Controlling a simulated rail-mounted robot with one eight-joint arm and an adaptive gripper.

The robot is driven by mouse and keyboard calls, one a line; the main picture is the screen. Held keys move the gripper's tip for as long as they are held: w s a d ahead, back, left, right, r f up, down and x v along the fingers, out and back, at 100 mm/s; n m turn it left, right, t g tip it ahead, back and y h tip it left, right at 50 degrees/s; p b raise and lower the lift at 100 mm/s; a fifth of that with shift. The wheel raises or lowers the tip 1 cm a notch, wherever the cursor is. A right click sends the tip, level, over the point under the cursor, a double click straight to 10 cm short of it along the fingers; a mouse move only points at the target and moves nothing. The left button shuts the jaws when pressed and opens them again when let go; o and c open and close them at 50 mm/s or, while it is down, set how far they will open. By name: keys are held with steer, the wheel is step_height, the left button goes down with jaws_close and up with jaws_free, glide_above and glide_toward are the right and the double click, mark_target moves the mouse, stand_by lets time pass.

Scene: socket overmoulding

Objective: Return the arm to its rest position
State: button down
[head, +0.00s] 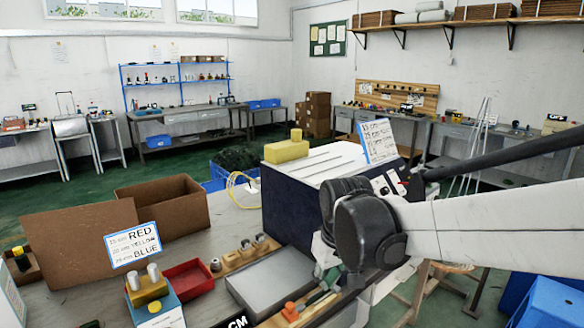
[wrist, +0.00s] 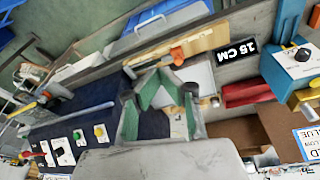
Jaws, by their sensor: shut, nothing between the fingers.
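My arm reaches in from the right in the head view, over the front right of the bench (head: 225,228). My gripper (wrist: 160,78) shows in the wrist view as grey fingers with green inner faces. It is shut and empty, above the bench beside the dark machine side. In the head view the arm's large dark joint hides most of the gripper.
The white-topped, dark-sided machine (head: 285,205) stands close beside my arm, with a sign (head: 378,141) and a yellow block (head: 286,151) on top. A grey plate (head: 268,282), red tray (head: 188,279) and cardboard box (head: 165,204) are on the bench.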

steer(key=s+d+r+m+t, duration=0.1)
steer(key=s+d+m+t, duration=0.1)
steer(key=s+d, duration=0.4)
steer(key=s+d+r+m+t, duration=0.2)
steer(key=s+d, duration=0.4)
steer(key=s, duration=0.5)
steer(key=shift+s+d+m+h, duration=0.15)
steer(key=shift+s+m+h, duration=0.15)
steer(key=shift+r, duration=0.1)
stand_by(0.6)
